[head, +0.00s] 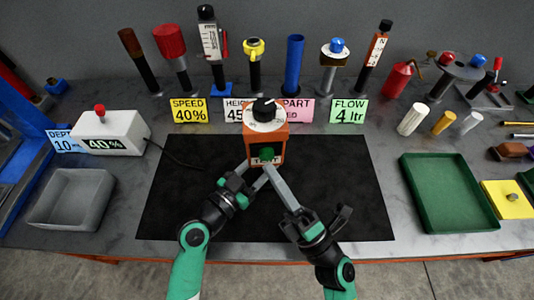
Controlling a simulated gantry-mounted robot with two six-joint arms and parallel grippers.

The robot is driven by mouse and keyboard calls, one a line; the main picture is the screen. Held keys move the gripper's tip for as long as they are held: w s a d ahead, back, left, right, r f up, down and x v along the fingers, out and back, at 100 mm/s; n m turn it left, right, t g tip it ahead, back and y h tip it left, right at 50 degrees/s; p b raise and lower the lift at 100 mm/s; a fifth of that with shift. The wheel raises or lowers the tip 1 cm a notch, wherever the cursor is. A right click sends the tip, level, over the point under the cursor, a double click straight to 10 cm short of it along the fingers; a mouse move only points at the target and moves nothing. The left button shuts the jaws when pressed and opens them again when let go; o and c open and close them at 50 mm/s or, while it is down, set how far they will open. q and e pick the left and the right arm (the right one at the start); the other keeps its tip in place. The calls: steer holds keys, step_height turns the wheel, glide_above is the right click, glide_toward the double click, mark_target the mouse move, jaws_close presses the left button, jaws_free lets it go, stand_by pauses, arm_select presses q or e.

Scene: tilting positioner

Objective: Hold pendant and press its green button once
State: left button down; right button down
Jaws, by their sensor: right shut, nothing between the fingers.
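The pendant (270,137) is an orange box with a white top and black dial, upright at the back middle of the black mat. Its green button (266,153) is low on the front, above a partly covered TEST label. My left gripper (255,172) has its fingers at the pendant's lower part, one at its left side and one below the front; it appears shut on it, though the contact is partly hidden. My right gripper (268,167) is shut and empty, its tips right at the button's lower edge. I cannot tell whether they touch it.
A white box with a red button (113,132) and a grey tray (70,199) stand left. A green tray (449,228) and yellow block (508,203) lie right. Several upright tools and label cards, such as FLOW (348,111), line the back. The mat (345,190) is otherwise clear.

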steer(key=shift+s, duration=0.15)
steer(key=shift+s+d, duration=0.15)
steer(key=shift+s, duration=2.25)
arm_select(q)
steer(key=shift+c, duration=1.1)
jaws_free()
